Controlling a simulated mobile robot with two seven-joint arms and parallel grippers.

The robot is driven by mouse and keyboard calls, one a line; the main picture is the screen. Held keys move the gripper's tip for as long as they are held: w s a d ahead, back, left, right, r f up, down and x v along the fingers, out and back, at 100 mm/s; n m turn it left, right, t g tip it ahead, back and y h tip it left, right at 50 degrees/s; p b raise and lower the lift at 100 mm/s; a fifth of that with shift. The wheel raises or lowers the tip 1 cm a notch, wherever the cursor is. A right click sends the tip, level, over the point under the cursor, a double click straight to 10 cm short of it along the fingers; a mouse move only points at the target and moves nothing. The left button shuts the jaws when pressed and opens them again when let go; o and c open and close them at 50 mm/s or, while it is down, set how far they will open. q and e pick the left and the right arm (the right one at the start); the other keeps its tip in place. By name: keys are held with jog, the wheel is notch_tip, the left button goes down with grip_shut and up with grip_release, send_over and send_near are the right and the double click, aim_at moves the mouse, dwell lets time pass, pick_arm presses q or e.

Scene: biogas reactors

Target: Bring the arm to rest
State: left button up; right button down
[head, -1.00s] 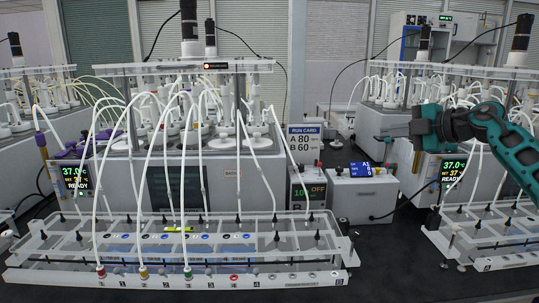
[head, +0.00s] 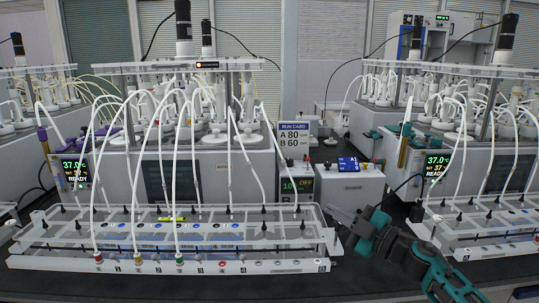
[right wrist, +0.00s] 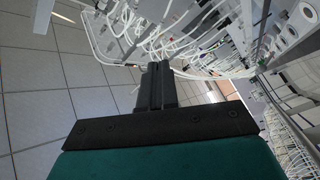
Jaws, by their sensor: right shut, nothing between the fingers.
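My right gripper (head: 352,229) is low at the lower right of the head view, with its teal and dark arm coming in from the bottom right. It hangs over the dark bench between the two clear racks, close to the right end of the nearer one. In the right wrist view its fingers (right wrist: 156,85) are together with nothing between them. My left gripper is not in view.
The clear tube rack (head: 180,262) spans the front left. Another rack (head: 480,240) stands at the right. White reactor units (head: 215,175) fill the back. A run card (head: 294,140) stands above a small pump box (head: 347,185). Dark bench (head: 300,287) is bare in front.

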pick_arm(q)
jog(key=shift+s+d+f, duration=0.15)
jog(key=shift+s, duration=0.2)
pick_arm(e)
jog(key=s+d+f+m+g+h, duration=0.1)
jog(key=s+f+m+h, duration=0.4)
jog(key=s+f, duration=0.9)
jog(key=s+d+f+m+g+h, duration=0.1)
jog(key=s+f+m+h, duration=0.5)
jog(key=s+f+m, duration=0.6)
jog(key=s+f+g, duration=0.1)
jog(key=s, duration=0.5)
jog(key=shift+s+d+f, duration=0.15)
jog(key=shift+d+f, duration=0.1)
jog(key=shift+f, duration=0.15)
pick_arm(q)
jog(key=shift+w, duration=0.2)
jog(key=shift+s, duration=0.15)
